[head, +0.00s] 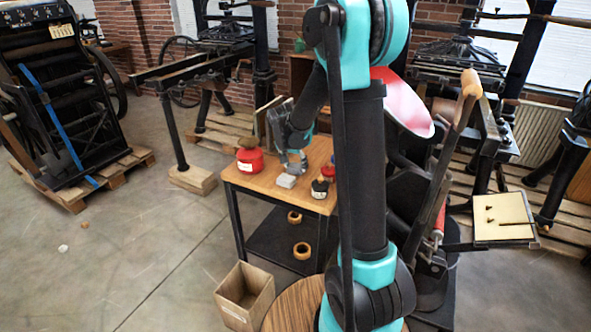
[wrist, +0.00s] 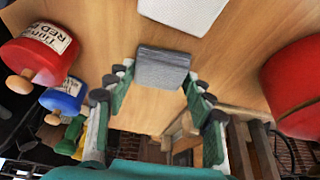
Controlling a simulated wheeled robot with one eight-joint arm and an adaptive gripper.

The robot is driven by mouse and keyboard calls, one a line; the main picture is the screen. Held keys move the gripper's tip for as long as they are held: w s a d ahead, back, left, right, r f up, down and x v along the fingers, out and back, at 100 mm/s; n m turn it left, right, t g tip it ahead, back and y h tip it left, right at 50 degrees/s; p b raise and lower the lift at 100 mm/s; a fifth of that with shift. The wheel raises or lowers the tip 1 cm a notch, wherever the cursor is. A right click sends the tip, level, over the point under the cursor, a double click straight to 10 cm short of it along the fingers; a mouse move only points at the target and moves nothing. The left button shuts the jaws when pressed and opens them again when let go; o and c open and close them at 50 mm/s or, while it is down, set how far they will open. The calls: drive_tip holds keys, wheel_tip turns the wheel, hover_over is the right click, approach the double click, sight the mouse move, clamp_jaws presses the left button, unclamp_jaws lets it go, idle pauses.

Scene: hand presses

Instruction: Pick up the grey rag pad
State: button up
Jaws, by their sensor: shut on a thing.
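The grey rag pad (wrist: 160,68) is a small ribbed grey block between my fingertips in the wrist view. My gripper (wrist: 160,82) is shut on it, one green-sided finger at each end. In the head view, my gripper (head: 292,164) is low over the wooden table top (head: 252,183), and the grey pad is hard to make out there. I cannot tell whether the pad touches the table or is just above it.
A white pad (wrist: 186,12) lies close by; it also shows in the head view (head: 286,181). A large red can (head: 250,159) stands left of my gripper. Small knobbed containers, red (wrist: 40,55) and blue (wrist: 64,97), stand on the other side. An open cardboard box (head: 244,296) is on the floor.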

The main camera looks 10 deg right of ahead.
sight(295, 166)
wheel_tip(295, 166, up, 20)
idle(0.8)
